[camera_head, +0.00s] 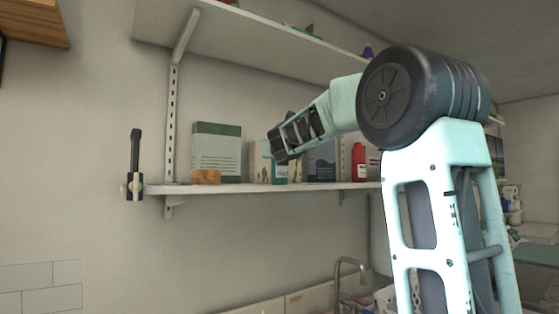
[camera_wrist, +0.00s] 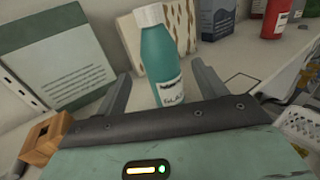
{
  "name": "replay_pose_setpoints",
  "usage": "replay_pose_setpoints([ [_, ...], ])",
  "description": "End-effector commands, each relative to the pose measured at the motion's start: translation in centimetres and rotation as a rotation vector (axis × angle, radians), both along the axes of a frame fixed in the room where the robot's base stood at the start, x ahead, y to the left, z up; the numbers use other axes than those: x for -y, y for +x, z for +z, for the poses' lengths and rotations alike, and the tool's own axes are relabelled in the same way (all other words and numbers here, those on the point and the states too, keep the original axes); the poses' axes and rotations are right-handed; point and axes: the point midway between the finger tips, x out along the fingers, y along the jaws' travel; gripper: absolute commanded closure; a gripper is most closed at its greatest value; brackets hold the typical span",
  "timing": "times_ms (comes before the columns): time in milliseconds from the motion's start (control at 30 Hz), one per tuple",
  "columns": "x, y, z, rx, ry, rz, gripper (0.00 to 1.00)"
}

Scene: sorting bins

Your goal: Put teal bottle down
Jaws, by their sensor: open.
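The teal bottle (camera_wrist: 161,62) has a white cap and a white label. It stands on the shelf (camera_head: 240,188), and in the wrist view it is between the two spread fingers of my gripper (camera_wrist: 157,88), with a visible gap on each side. In the head view my gripper (camera_head: 272,150) reaches in at the shelf from the right, and the bottle (camera_head: 280,172) is partly hidden behind it. My gripper is open and holds nothing.
A green-and-white box (camera_head: 217,150) and a small wooden block (camera_head: 206,177) stand left of the bottle. A patterned box (camera_wrist: 178,28), a dark blue box (camera_wrist: 217,18) and a red bottle (camera_wrist: 276,17) stand to its right. Another shelf (camera_head: 250,40) hangs above.

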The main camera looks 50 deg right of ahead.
Motion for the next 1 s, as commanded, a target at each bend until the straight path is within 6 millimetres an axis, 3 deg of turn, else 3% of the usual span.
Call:
replay_pose_setpoints([
  [100, -1.4, -1.5, -0.1, 0.001, 0.000, 0.000, 0.29],
  [300, -2.5, -2.6, -0.1, 0.000, 0.000, 0.000, 0.29],
  [1000, -2.5, -2.7, 0.0, 0.001, 0.001, -0.001, 0.29],
])
